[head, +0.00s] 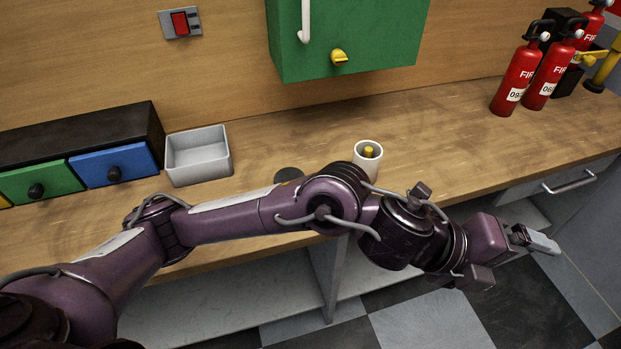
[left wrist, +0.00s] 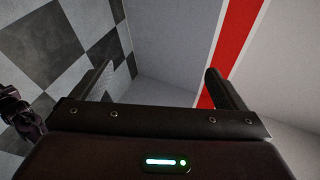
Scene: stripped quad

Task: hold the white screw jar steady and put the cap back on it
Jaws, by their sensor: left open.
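The white screw jar (head: 361,166) stands upright and uncapped on the wooden counter, behind my left arm, with something yellow (head: 368,152) inside it. A dark round disc (head: 289,175), perhaps the cap, lies on the counter to the left of the jar, partly hidden by my arm. My left gripper (head: 541,241) is beyond the counter's front edge, well to the right of the jar and touching nothing. In the left wrist view its two fingers (left wrist: 168,85) are wide apart with nothing between them. My right gripper does not show.
A grey open bin (head: 228,155) and a drawer unit (head: 80,135) stand at the left. A green cabinet (head: 375,35) hangs above the jar. Several red fire extinguishers (head: 515,80) stand at the back right. The counter right of the jar is clear.

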